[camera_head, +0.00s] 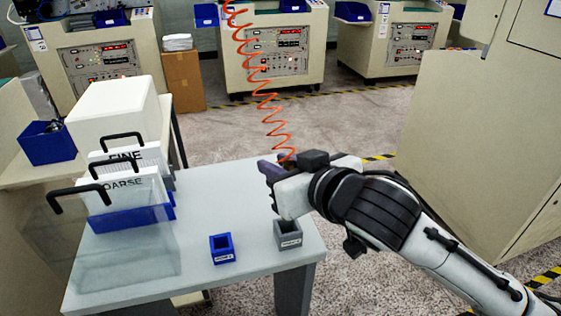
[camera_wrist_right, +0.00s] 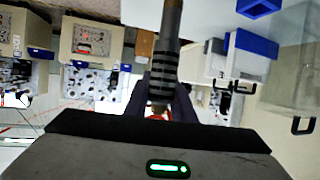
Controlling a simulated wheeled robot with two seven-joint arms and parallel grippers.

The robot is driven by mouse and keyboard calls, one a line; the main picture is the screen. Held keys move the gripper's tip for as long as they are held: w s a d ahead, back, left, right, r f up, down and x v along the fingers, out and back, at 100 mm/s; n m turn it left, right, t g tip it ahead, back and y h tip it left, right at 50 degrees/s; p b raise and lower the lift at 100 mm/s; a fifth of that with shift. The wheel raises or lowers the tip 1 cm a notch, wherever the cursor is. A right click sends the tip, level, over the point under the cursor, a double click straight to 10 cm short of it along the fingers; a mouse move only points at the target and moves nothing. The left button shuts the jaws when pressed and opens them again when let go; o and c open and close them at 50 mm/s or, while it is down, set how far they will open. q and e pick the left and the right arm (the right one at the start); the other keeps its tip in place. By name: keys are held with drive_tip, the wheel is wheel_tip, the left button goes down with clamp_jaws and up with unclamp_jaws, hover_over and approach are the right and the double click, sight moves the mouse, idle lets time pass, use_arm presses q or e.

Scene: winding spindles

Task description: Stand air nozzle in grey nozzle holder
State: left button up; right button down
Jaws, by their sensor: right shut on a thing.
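The grey nozzle holder (camera_head: 288,238) is a small open box near the right front edge of the table. My right gripper (camera_head: 268,172) is above and slightly left of it, over the table's right side. In the right wrist view, the gripper (camera_wrist_right: 172,105) is shut on the air nozzle (camera_wrist_right: 165,62), a dark ribbed barrel with a thinner brownish tube at one end. In the head view the gripper mostly hides the nozzle. An orange coiled hose (camera_head: 262,100) runs up from the gripper. The left gripper is not in view.
A blue holder (camera_head: 222,250) stands just left of the grey one. On the table's left are a blue tray (camera_head: 130,218), FINE and COARSE cards with black handles, and a clear box. The table's middle (camera_head: 220,200) is clear. Machines stand behind.

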wheel_tip(320, 180, down, 6)
drive_tip(key=b, duration=0.5)
drive_tip(key=shift+f+b, duration=0.2)
drive_tip(key=shift+b, duration=0.1)
drive_tip(key=c, duration=1.4)
unclamp_jaws()
